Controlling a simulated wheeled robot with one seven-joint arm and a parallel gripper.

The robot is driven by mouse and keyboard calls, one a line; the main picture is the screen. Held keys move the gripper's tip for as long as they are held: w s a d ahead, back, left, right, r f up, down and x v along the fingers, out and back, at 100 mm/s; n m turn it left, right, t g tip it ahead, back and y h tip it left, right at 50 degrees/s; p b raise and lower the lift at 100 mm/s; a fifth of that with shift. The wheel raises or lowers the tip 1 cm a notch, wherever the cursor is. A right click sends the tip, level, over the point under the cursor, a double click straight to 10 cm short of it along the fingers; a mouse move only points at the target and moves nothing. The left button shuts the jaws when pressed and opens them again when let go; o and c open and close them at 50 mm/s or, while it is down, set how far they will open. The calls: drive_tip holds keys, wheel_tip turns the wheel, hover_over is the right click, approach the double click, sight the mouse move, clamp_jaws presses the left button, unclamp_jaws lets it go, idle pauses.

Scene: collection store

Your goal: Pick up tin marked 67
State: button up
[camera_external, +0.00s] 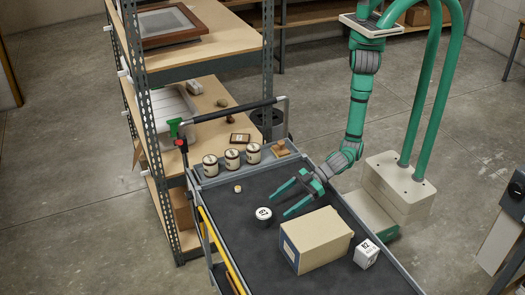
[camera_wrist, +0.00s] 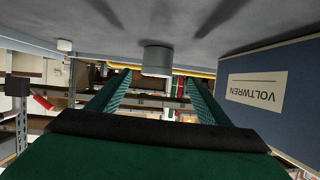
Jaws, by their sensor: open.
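The tin marked 67 (camera_external: 264,214) is a small round tin with a dark side and a white lid. It stands upright on the dark top of the cart (camera_external: 222,218). My gripper (camera_external: 278,203) is open, low over the cart, with its fingers reaching left toward the tin. In the wrist view, which looks upside down, a grey round tin (camera_wrist: 157,60) shows between and beyond the two green fingers of my gripper (camera_wrist: 157,80). The fingers do not appear to touch it. Its number cannot be read there.
A large cardboard box (camera_external: 325,238) with a blue side, labelled VOLTWREN in the wrist view (camera_wrist: 265,92), stands close by. A white block marked 82 (camera_external: 366,253) is right of it. A small tan disc (camera_external: 238,188) lies left. Three labelled jars (camera_external: 232,158) line the back edge.

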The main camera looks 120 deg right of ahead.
sight(263, 215)
drive_tip(key=x, duration=0.3)
drive_tip(key=shift+w+a+f, duration=0.1)
drive_tip(key=shift+w+f, duration=0.1)
drive_tip(key=shift+w, duration=0.15)
drive_tip(key=shift+d+x, duration=0.2)
drive_tip(key=shift+x, duration=1.1)
drive_tip(key=shift+d+x, duration=0.2)
drive_tip(key=shift+x, duration=1.15)
drive_tip(key=shift+r, duration=0.1)
drive_tip(key=c, duration=1.2)
drive_tip(key=shift+r, duration=0.1)
